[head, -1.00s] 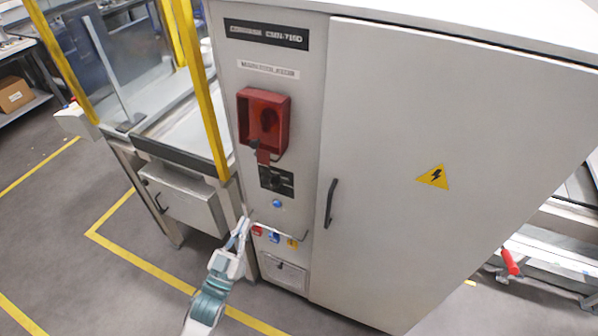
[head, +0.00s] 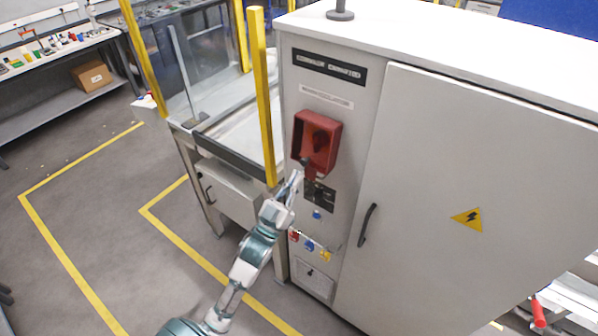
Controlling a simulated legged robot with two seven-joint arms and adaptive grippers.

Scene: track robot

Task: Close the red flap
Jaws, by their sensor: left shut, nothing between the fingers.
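A red box (head: 316,141) is fixed to the narrow front panel of the grey cabinet. Its front looks open, with a dark red shape inside. My left gripper (head: 298,174) is shut and empty, just left of and below the box, close to the hanging flap. I cannot tell whether the fingertips touch the flap. My right gripper is not in view.
Below the box are a black switch plate (head: 319,194), a blue button (head: 317,214) and several small coloured tags. A yellow post (head: 262,100) stands close left of my gripper. The cabinet door (head: 465,200) is shut.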

